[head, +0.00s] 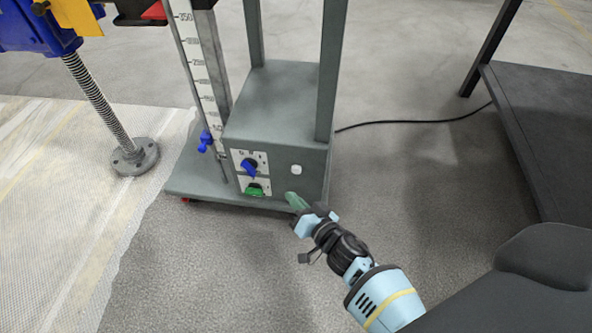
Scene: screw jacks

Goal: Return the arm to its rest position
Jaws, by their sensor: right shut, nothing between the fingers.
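My right gripper (297,203) is shut and empty, at the end of my right arm, which comes in from the lower right. Its fingertips are in front of the lower right of the control box (285,115); I cannot tell whether they touch it. The box is grey-green, with a white panel holding a blue knob (249,168) and a green knob (254,189). A small white button (296,170) sits to the right of the panel, just above the fingertips. My left gripper is not in view.
The box stands on a low base plate (210,187) with a ruled post (196,70). A screw jack foot (135,158) stands at the left on a pale mat. A black cable (420,121) runs to the right, near a dark table (545,120). Bare floor lies in front.

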